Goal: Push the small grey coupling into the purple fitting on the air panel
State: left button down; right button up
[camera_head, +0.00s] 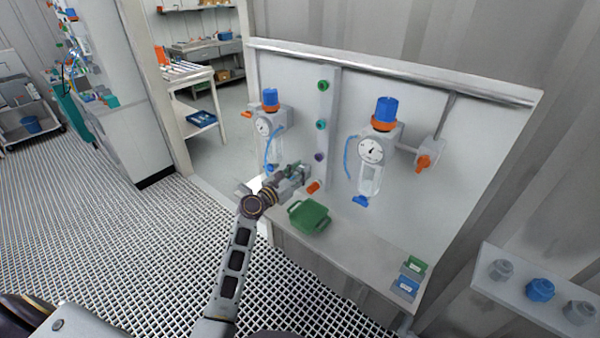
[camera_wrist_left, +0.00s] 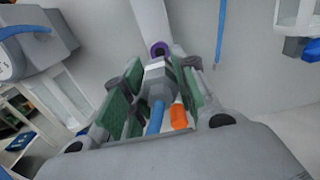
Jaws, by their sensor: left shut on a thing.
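The purple fitting (camera_head: 319,157) is the lowest of the coloured ports on the upright grey strip of the air panel (camera_head: 280,65). It also shows in the left wrist view (camera_wrist_left: 160,47) as a purple ring straight beyond the coupling. My left gripper (camera_head: 298,173) is just left of and below the fitting. In the left wrist view its green-padded fingers are shut on the small grey coupling (camera_wrist_left: 158,82), which has a blue hose (camera_wrist_left: 155,118) behind it. The coupling points at the fitting and partly covers it; I cannot tell whether they touch. My right gripper is not in view.
An orange part (camera_head: 314,187) sits just below the fitting, close to the gripper. Regulators with blue knobs stand on both sides, the right one (camera_head: 384,110) with a gauge. A green basket (camera_head: 309,216) is on the ledge below. Small green and blue boxes lie farther right.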

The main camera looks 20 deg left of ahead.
pick_arm(q)
jog(key=shift+w, duration=0.1)
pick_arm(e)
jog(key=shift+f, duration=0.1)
pick_arm(q)
jog(key=shift+b+x, duration=0.35)
jog(key=shift+x, duration=0.5)
jog(key=shift+w+d, duration=0.2)
jog(key=shift+w, duration=0.25)
jog(key=shift+b+x, duration=0.65)
jog(key=shift+x, duration=0.7)
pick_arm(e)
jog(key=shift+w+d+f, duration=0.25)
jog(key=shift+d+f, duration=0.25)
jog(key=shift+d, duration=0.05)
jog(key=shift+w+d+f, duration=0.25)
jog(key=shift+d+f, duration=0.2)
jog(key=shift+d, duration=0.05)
pick_arm(q)
jog(key=shift+r+p, duration=0.1)
jog(key=shift+p, duration=0.25)
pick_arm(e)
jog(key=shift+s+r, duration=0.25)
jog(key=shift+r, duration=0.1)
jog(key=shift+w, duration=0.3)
pick_arm(q)
jog(key=shift+p, duration=0.35)
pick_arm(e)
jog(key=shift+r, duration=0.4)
